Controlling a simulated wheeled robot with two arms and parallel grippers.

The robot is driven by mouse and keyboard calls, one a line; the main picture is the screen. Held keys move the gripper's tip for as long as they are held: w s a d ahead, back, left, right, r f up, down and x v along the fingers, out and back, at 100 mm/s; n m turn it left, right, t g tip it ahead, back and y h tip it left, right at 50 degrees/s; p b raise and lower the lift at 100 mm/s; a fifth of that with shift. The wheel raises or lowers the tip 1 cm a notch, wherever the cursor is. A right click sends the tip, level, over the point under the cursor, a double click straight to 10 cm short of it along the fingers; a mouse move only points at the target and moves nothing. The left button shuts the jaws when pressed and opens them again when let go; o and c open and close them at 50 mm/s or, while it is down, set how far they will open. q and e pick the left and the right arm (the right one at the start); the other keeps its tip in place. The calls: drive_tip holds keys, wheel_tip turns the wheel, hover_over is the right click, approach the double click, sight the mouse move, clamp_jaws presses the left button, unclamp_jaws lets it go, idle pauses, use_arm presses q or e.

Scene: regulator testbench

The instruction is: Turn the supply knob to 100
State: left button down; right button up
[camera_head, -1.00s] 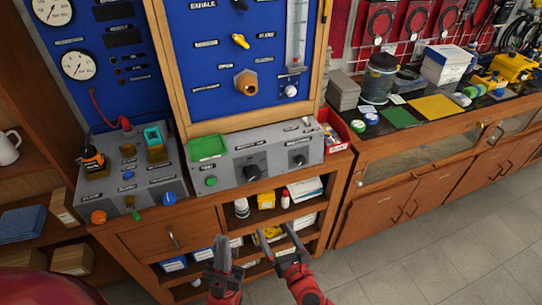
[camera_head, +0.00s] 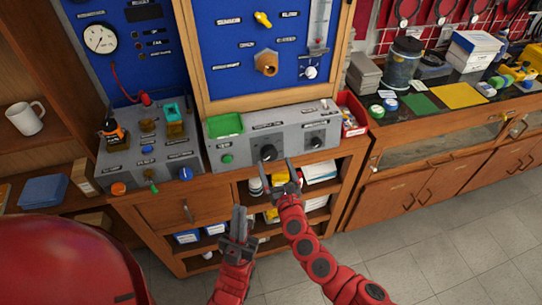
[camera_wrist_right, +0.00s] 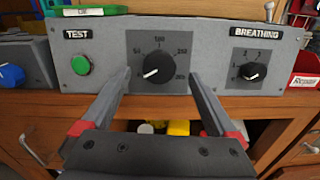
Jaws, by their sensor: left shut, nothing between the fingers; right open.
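The large dark knob (camera_head: 268,152) sits in the middle of the grey panel's (camera_head: 228,170) front face; its label is too blurred to read for certain. In the right wrist view the knob (camera_wrist_right: 158,68) has a numbered scale around it, and its white mark points to the lower left. My right gripper (camera_head: 277,170) is open just in front of and below the knob. Its fingers flank the knob in the wrist view, apparently short of touching it. My left gripper (camera_head: 240,212) is shut and empty, lower and in front of the cabinet shelves.
A green TEST button (camera_wrist_right: 80,65) is left of the knob and a smaller BREATHING knob (camera_wrist_right: 250,71) is right. A green tray (camera_head: 225,125) lies on the panel top. A red bin (camera_head: 353,118) stands at its right end. Open shelves lie below.

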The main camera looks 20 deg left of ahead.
sight(271, 156)
drive_tip(key=shift+b+x, duration=0.75)
drive_tip(key=shift+x, duration=1.6)
drive_tip(key=c, duration=1.4)
